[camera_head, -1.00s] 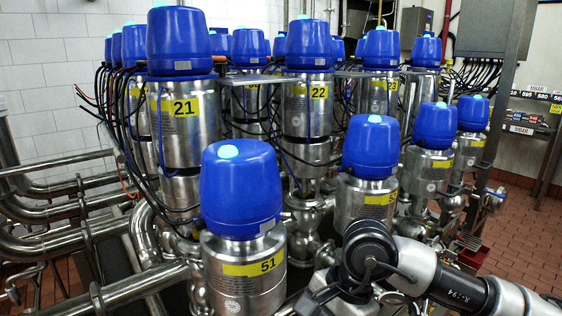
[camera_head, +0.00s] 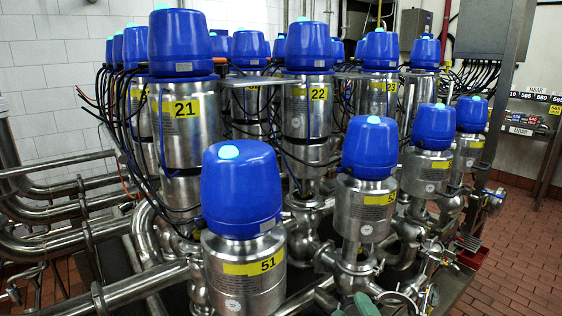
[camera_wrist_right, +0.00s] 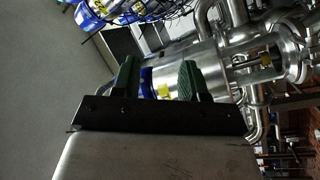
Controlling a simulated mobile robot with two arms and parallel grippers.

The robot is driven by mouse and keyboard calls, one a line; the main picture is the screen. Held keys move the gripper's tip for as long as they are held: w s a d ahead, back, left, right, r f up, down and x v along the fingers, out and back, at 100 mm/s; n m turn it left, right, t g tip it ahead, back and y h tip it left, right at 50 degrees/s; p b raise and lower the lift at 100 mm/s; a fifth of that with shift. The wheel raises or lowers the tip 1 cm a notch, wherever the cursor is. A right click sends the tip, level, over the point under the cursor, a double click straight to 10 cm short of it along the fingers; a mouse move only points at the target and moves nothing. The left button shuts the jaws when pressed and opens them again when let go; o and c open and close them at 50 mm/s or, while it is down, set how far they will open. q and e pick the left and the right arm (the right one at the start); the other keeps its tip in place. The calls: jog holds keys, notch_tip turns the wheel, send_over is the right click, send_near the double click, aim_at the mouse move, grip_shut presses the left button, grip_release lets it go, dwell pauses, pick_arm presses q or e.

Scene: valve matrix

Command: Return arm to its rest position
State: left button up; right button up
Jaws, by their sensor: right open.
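My right gripper (camera_head: 381,303) shows only as green fingertips at the bottom edge of the head view, in front of and below the valve with the yellow label 52 (camera_head: 366,205). In the right wrist view the two green fingers of the gripper (camera_wrist_right: 158,82) stand apart with nothing held between them. Beyond the gap there is a steel valve body (camera_wrist_right: 200,70) with a yellow label, apart from the fingers as far as I can tell. The rest of the right arm is out of the head view. My left gripper is not in view.
Valve 51 (camera_head: 242,270) stands at the front, with valve 21 (camera_head: 178,120) and valve 22 (camera_head: 307,115) behind. Thick steel pipes (camera_head: 75,205) run at the left, with black cables above. The tiled floor (camera_head: 520,245) at the right is clear.

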jog(key=s+d+f+m+g+h, duration=0.2)
jog(key=s+d+f+m+g, duration=0.15)
jog(key=f, duration=0.35)
jog(key=s+d+f+m+g+h, duration=0.25)
jog(key=s+f+m+g, duration=0.2)
jog(key=f, duration=0.35)
jog(key=s+d+f+m+g, duration=0.1)
jog(key=s+f+m+g, duration=0.1)
jog(key=s+f+g, duration=0.35)
jog(key=s+d+f+m+g, duration=0.1)
jog(key=s+d+f+g, duration=0.1)
jog(key=s, duration=0.6)
notch_tip(320, 180, down, 20)
jog(key=f+g+p, duration=0.1)
jog(key=g+p, duration=0.1)
jog(key=p, duration=0.3)
jog(key=s+d+f+p, duration=0.1)
jog(key=s+f+p, duration=0.1)
jog(key=s+f, duration=0.3)
jog(key=s+d+f+p, duration=0.1)
jog(key=s+f+p, duration=0.1)
jog(key=s+f, duration=0.4)
jog(key=s, duration=0.5)
jog(key=shift+s+d+f+g, duration=0.2)
jog(key=shift+s+d+g, duration=0.05)
jog(key=shift+s+g, duration=0.1)
